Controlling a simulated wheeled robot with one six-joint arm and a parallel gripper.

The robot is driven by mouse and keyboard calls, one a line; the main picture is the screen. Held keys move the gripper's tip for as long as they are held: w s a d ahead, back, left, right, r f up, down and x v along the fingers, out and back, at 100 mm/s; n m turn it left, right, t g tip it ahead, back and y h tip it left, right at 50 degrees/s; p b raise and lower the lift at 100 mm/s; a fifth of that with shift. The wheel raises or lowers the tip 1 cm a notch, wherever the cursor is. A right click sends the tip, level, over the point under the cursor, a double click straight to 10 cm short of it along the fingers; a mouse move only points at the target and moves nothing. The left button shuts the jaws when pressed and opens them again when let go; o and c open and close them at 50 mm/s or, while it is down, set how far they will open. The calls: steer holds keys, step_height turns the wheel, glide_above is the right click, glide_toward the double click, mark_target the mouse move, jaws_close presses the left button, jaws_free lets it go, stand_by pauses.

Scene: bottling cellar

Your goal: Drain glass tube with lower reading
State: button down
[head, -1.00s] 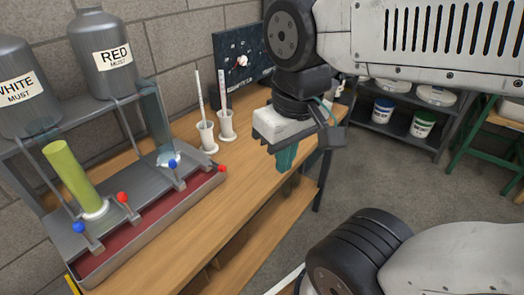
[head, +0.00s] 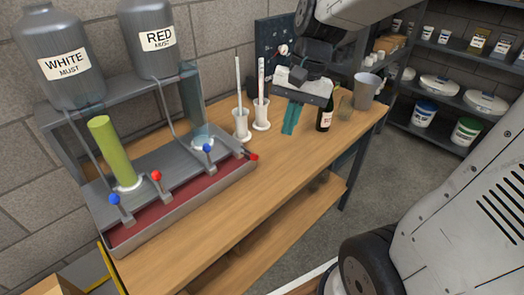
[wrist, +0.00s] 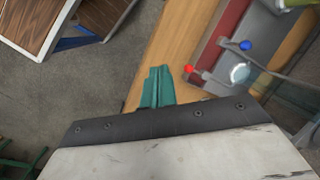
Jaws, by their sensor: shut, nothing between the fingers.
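The left glass tube (head: 113,155) stands under the white must tank (head: 68,73) and is full of yellow-green liquid. The right glass tube (head: 193,100), under the red must tank (head: 155,38), is clear and looks empty. Blue-knobbed levers (head: 115,199) (head: 208,148) and an inner red-knobbed lever (head: 156,176) stand up. The right red-knobbed lever (head: 253,157) tips outward over the tray rim. Two white cylinders (head: 241,126) (head: 261,114) hold upright stems, whose readings are too small to read. My gripper (head: 291,122) is shut and empty, right of them; its teal fingers show in the wrist view (wrist: 157,88).
A dark bottle (head: 325,112), a glass (head: 345,106) and a grey bucket (head: 366,90) stand behind my gripper at the table's far end. A dark board (head: 268,45) stands against the wall. The tabletop (head: 225,210) in front of the tray is clear.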

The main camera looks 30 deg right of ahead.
mark_target(248, 155)
steer(key=w+d+f+m+y, duration=0.3)
steer(key=w+d+f+m, duration=0.3)
steer(key=w+f, duration=0.4)
steer(key=shift+w+f+m, duration=0.25)
steer(key=shift+w+m, duration=0.35)
steer(key=shift+w, duration=0.45)
steer(key=x, duration=1)
steer(key=shift+s, duration=0.1)
steer(key=shift+s+a+r, duration=0.15)
steer(key=shift+a+r, duration=0.25)
steer(key=shift+r, duration=0.05)
steer(key=shift+s+a+r, duration=0.2)
steer(key=shift+a+r, duration=0.15)
steer(key=shift+r, duration=0.15)
steer(key=shift+s+a+r, duration=0.2)
steer(key=shift+a+r, duration=0.25)
steer(key=shift+r, duration=0.15)
